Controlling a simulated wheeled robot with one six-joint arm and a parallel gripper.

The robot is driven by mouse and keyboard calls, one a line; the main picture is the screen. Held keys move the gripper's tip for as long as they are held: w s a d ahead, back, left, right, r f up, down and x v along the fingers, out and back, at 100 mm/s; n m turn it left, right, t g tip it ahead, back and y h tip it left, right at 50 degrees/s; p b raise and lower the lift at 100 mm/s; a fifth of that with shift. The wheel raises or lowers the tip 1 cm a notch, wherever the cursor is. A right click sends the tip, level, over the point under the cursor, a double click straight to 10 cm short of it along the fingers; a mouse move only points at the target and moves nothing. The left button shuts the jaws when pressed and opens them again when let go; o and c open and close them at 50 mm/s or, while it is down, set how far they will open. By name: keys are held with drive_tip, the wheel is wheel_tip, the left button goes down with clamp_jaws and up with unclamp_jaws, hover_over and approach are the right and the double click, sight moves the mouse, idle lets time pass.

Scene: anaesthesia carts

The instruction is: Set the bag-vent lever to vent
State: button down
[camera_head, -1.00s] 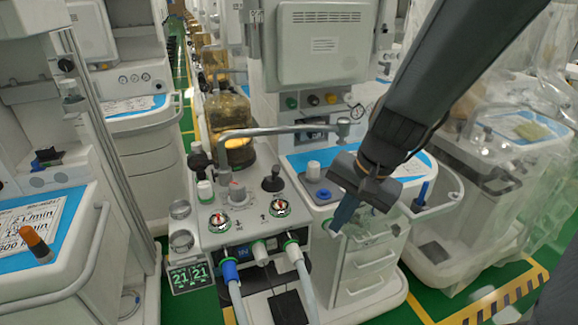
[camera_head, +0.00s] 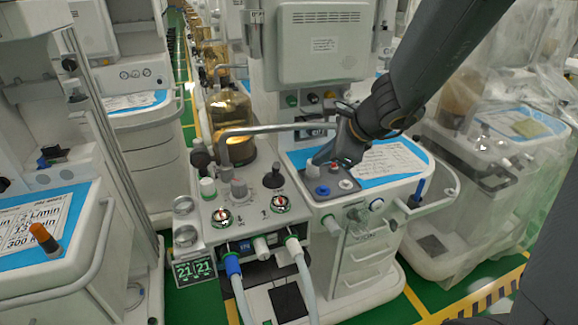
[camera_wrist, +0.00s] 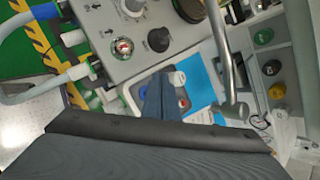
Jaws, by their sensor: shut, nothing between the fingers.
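My gripper (camera_head: 320,158) is shut and empty, pointing down over the small grey panel (camera_head: 328,180) on the middle cart's worktop. It also shows in the wrist view (camera_wrist: 160,88), where its fingers cover part of that panel. The panel carries a white knob (camera_head: 313,169), a blue button (camera_head: 322,191) and a red one beside the fingers. To the left, on the breathing block, stand a black-topped control (camera_head: 273,177) and a grey knob (camera_head: 239,188). The black-topped control also shows in the wrist view (camera_wrist: 158,40). I cannot tell which control is the bag-vent lever, nor whether the fingers touch anything.
A grey bent pipe (camera_head: 275,130) arches above the breathing block, close left of my gripper. A side handle (camera_head: 440,200) sticks out at right. Other carts stand left and right; green floor lies between them.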

sight(275, 170)
drive_tip(key=b+x, duration=0.2)
drive_tip(key=x, duration=0.7)
drive_tip(key=shift+a+f, duration=0.1)
drive_tip(key=shift+f, duration=0.15)
drive_tip(key=shift+w+a+r+p, duration=0.15)
drive_tip(key=shift+w+a+p, duration=0.1)
drive_tip(key=shift+a, duration=0.4)
drive_tip(key=shift+w+a+r+p, duration=0.1)
drive_tip(key=shift+w+a+p, duration=0.15)
drive_tip(key=shift+a, duration=0.4)
drive_tip(key=shift+w+a+r+p, duration=0.15)
drive_tip(key=shift+w+a+p, duration=0.1)
drive_tip(key=shift+a, duration=0.4)
drive_tip(key=shift+r+p, duration=0.25)
drive_tip(key=shift+p, duration=0.45)
drive_tip(key=shift+w+a+p, duration=0.1)
drive_tip(key=shift+p, duration=0.45)
